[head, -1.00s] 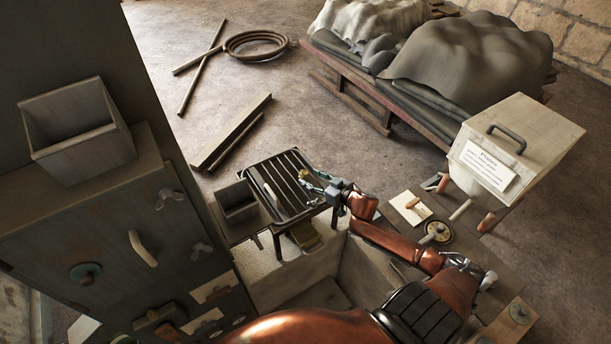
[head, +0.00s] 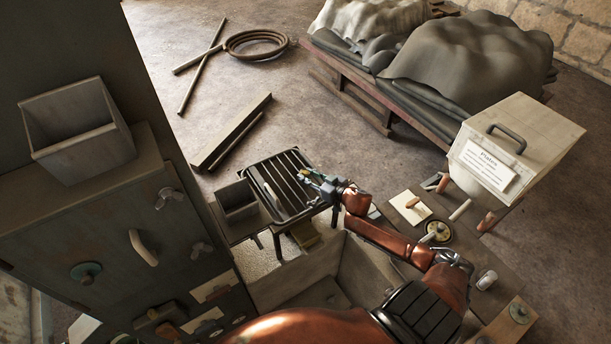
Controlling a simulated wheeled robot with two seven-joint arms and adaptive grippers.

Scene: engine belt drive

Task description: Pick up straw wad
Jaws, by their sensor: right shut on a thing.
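My right gripper (head: 307,176) is over the right side of the dark slatted rack (head: 265,178), with its fingers pointing left. It is shut on a small pale yellowish thing at its fingertips, which I take for the straw wad (head: 303,172). The wad is mostly hidden by the fingers and too small to show its shape. I cannot tell whether it touches the slats. My left gripper is not in view.
A dark cabinet (head: 110,240) fills the left. A lidded box (head: 520,145) stands at the right. The floor behind the rack holds a beam and a hose coil (head: 255,45).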

